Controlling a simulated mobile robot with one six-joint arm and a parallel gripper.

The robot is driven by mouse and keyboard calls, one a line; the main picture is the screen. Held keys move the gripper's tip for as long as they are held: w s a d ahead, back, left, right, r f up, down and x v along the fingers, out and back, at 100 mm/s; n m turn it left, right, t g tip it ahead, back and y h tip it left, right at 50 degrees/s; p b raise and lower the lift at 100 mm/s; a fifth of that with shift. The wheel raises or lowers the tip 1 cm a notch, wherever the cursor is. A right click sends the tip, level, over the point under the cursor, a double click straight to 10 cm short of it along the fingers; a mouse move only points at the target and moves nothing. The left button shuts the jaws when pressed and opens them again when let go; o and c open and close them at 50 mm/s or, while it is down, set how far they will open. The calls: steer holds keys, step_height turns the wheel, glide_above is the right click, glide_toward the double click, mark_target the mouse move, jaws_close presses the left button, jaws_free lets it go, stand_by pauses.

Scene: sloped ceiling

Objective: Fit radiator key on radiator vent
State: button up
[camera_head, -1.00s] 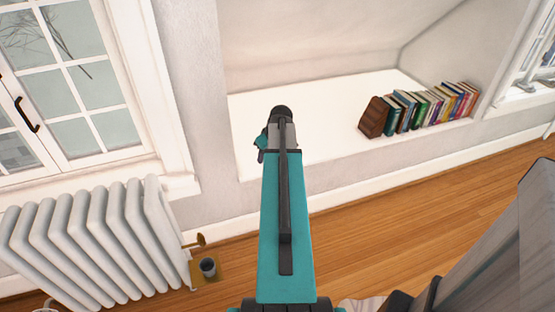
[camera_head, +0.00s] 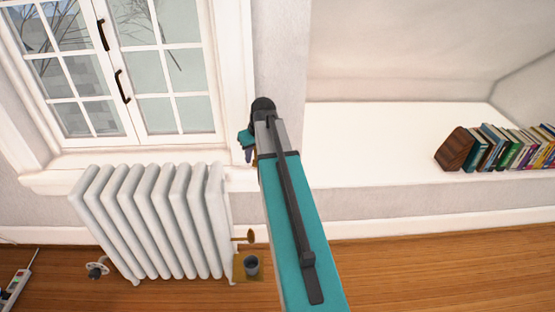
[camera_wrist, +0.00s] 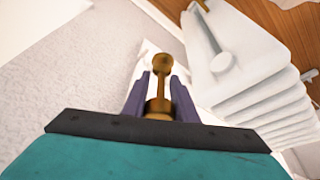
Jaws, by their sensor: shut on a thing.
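The brass radiator key (camera_wrist: 160,88) stands between the purple fingers of my gripper (camera_wrist: 162,78) in the wrist view, its shaft and knobbed end reaching past the fingertips. My gripper is shut on the key. In the head view my gripper (camera_head: 248,153) is small and partly hidden by my arm, up near the window sill's right end. The white ribbed radiator (camera_head: 155,222) stands under the window. A brass fitting (camera_head: 243,237), seemingly the vent, sticks out from its right side, below my gripper. The key is apart from it.
A small brown stand with a dark cup (camera_head: 251,266) sits right of the radiator, below the fitting. A valve knob (camera_head: 97,268) is at the radiator's lower left. Books (camera_head: 505,147) line the white alcove shelf at right. The wooden floor (camera_head: 440,255) at right is clear.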

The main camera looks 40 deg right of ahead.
steer(key=shift+n, duration=0.4)
steer(key=w+a+r, duration=0.1)
steer(key=w+a, duration=0.1)
steer(key=a, duration=0.3)
steer(key=w+a+r+b, duration=0.1)
steer(key=a, duration=0.4)
steer(key=w+a+b, duration=0.1)
steer(key=w+a, duration=0.1)
steer(key=a, duration=0.3)
steer(key=shift+w+a+r, duration=0.2)
steer(key=shift+w+r, duration=0.1)
steer(key=shift+r, duration=0.1)
steer(key=w+a+r+b, duration=0.1)
steer(key=a+r+b, duration=0.1)
steer(key=a, duration=1.4)
steer(key=shift+w+r+n+t, duration=0.2)
steer(key=shift+r+n+t, duration=0.1)
steer(key=shift+r, duration=0.35)
steer(key=shift+d, duration=0.1)
